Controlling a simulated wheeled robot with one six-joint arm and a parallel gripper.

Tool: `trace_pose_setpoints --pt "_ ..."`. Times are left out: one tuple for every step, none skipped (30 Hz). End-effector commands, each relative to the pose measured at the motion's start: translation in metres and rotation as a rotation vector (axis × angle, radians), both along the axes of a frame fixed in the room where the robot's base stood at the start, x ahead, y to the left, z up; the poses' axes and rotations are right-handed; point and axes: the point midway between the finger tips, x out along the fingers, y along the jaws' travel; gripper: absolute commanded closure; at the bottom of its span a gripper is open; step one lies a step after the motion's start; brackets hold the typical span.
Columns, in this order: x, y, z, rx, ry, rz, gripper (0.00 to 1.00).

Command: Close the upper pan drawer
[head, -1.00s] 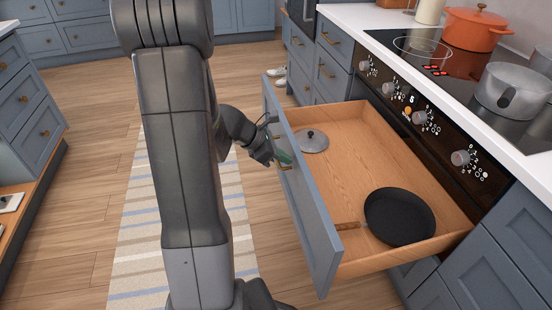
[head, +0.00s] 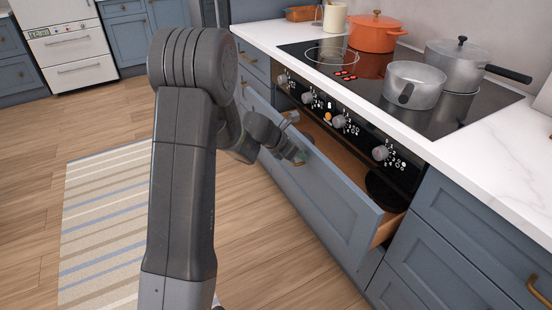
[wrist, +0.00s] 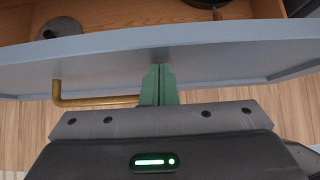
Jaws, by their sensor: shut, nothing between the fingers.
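The upper pan drawer (head: 325,200) under the hob is partly open, with a gap between its blue front and the cabinet. Inside, a dark pan (head: 384,190) and a lid (head: 291,116) show in part. In the wrist view the drawer front (wrist: 220,60) runs across the picture, with its brass handle (wrist: 95,101) to the left of my fingers. My gripper (wrist: 158,70) is shut and empty, its green fingertips at the outer face of the drawer front, seemingly touching it. In the head view my gripper (head: 300,160) is small and partly behind my arm.
The hob above holds an orange pot (head: 375,34), a saucepan (head: 414,84) and a larger lidded pan (head: 460,62). Closed drawers (head: 465,235) stand to the right. A striped rug (head: 105,220) lies on the open floor at left.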

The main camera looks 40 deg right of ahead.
Motion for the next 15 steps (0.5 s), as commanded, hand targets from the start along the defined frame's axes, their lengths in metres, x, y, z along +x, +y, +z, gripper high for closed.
trace_pose_setpoints --pt "-0.005 -0.015 0.003 0.0 0.0 -0.006 1.0" --pt "-0.007 -0.023 0.004 0.0 0.0 -0.004 1.0" --pt "-0.009 -0.033 0.003 0.001 0.0 -0.004 1.0" --pt "-0.011 -0.041 0.004 0.0 0.0 -0.004 1.0" --pt "-0.012 -0.048 0.004 0.001 0.0 -0.004 1.0" --pt "-0.015 -0.057 0.004 0.0 0.0 -0.004 1.0" --pt "-0.016 -0.064 0.004 0.001 0.0 -0.003 1.0" --pt "-0.017 -0.07 0.004 0.0 0.0 -0.003 1.0" --pt "-0.019 -0.078 0.004 0.0 0.0 -0.003 1.0" --pt "-0.021 -0.083 0.004 0.0 0.001 -0.002 1.0" --pt "-0.022 -0.089 0.004 0.0 0.0 -0.003 1.0" --pt "-0.023 -0.095 0.003 0.001 0.0 -0.002 1.0" --pt "-0.024 -0.099 0.003 0.0 0.0 -0.001 1.0" --pt "-0.025 -0.103 0.003 0.001 -0.001 -0.002 1.0" --pt "-0.026 -0.108 0.003 0.0 -0.001 -0.002 1.0"
